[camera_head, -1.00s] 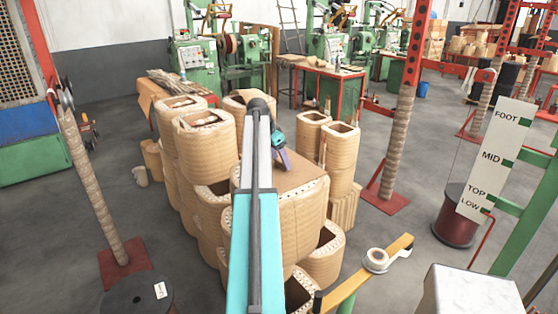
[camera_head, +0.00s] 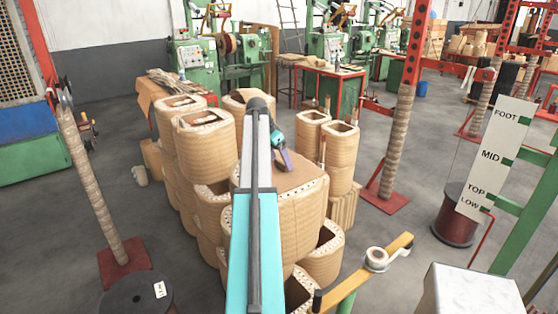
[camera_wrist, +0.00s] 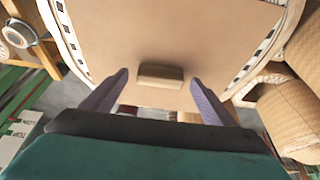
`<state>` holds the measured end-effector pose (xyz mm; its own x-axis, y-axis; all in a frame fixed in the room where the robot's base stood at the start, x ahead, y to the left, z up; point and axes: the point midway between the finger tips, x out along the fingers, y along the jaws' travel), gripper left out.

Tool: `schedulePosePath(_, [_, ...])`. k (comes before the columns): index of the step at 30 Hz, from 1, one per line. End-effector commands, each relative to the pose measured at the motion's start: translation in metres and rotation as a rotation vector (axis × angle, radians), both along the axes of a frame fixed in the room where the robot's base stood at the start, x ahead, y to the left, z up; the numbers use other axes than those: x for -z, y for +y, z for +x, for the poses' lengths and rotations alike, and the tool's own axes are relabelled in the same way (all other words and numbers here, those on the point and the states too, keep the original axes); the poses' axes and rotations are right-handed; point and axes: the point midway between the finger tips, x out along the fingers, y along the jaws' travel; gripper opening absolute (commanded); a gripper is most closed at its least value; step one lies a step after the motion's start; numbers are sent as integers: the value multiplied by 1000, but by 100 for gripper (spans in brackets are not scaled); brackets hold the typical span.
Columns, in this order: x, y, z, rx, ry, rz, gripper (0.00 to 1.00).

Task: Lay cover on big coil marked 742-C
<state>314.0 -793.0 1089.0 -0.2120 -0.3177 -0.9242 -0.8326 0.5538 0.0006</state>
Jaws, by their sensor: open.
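A flat brown cover (camera_head: 297,172) lies on top of the big coil (camera_head: 307,215) in the middle of the stack; it also fills the top of the wrist view (camera_wrist: 200,50). The cover has a small raised block handle (camera_wrist: 161,76). My gripper (camera_wrist: 158,88) is open, its two purple fingers on either side of the handle and apart from it. In the head view my gripper (camera_head: 284,158) is over the cover, partly hidden by my arm. No 742-C mark can be read.
Tall coils (camera_head: 205,140) stand on the left of the stack and a pair of narrower coils (camera_head: 341,145) on the right. A wooden arm with a tape roll (camera_head: 376,257) is at the front right. A level board (camera_head: 497,158) stands at the right.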

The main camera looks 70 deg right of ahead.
Motion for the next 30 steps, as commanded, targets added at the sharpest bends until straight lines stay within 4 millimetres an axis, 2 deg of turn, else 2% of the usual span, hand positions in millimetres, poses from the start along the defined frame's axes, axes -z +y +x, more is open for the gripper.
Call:
schedulePosePath(8, [-18, 6, 5, -1, 0, -3, 80])
schedulePosePath(30, [-108, 36, 27, -1, 0, -3, 80])
